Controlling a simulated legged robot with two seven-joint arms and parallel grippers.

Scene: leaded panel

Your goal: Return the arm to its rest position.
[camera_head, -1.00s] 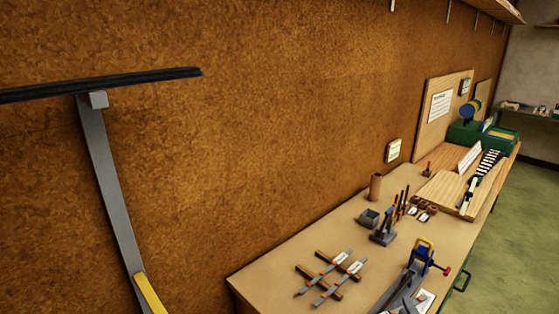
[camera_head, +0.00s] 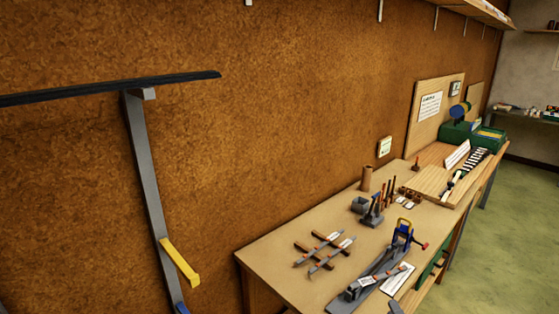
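Neither of my arms nor my grippers can be made out in the head view. The workbench (camera_head: 285,260) stands along the brown wall, seen from above and at an angle. On it is a long grey tool with a blue and yellow clamp-like end (camera_head: 402,232). Several strip-like tools (camera_head: 325,250) lie on wooden rests near the left end. A wooden board (camera_head: 432,180) lies farther back. A small grey piece shows at the bottom edge; I cannot tell what it is.
A grey upright (camera_head: 146,165) with a yellow lever (camera_head: 180,262) carries a dark horizontal bar (camera_head: 110,88) at left. Small tools in a dark holder (camera_head: 372,212) and a brown cylinder (camera_head: 366,178) stand on the bench. Green floor (camera_head: 510,220) is clear at right.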

